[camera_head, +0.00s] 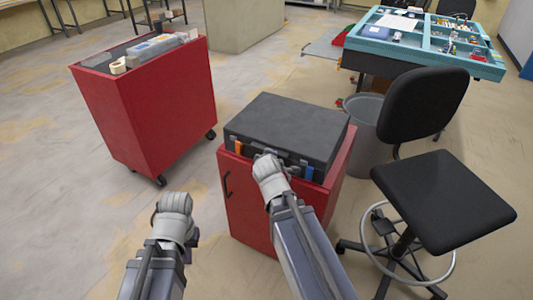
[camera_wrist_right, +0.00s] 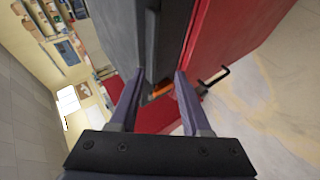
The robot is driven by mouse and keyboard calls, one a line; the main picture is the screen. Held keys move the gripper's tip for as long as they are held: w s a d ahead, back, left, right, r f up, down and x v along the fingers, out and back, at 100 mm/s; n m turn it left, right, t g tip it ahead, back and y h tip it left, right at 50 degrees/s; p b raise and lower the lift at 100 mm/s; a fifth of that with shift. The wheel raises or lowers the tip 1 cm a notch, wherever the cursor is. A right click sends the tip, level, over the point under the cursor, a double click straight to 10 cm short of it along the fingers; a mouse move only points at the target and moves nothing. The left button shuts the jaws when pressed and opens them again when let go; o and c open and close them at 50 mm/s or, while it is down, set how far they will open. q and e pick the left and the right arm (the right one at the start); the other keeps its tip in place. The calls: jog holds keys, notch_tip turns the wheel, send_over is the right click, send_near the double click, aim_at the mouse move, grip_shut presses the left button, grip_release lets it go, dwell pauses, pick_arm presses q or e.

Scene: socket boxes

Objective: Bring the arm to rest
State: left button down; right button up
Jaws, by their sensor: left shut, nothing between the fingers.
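My left gripper (camera_head: 174,205) is at the lower left of the head view, above the bare floor, shut and empty. It is apart from the furniture. My right gripper (camera_head: 268,162) is at the front of a black case (camera_head: 285,125), between its orange latch (camera_head: 238,147) and blue latch (camera_head: 308,173). In the right wrist view its two fingers (camera_wrist_right: 157,90) stand apart, with the case's dark side and the orange latch seen beyond and between them. I cannot tell whether the fingers touch the case.
The case lies on a red cabinet (camera_head: 245,205). A red cart (camera_head: 150,105) with boxes and tape on top stands at the left. A black stool (camera_head: 440,200) and grey bin (camera_head: 367,135) stand at the right. A blue workbench (camera_head: 425,45) is behind.

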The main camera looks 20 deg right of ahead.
jog(key=shift+s+a+r, duration=0.15)
jog(key=shift+s, duration=0.1)
jog(key=s+a+m+g+y+p, duration=0.2)
jog(key=s+a+m+g+p, duration=0.4)
jog(key=s+a, duration=1.3)
jog(key=s+g+p, duration=0.1)
jog(key=g+p, duration=0.2)
jog(key=g, duration=0.1)
jog(key=shift+m+g+y, duration=0.3)
jog(key=shift+m+g, duration=0.1)
jog(key=shift+a, duration=0.1)
jog(key=shift+c, duration=0.4)
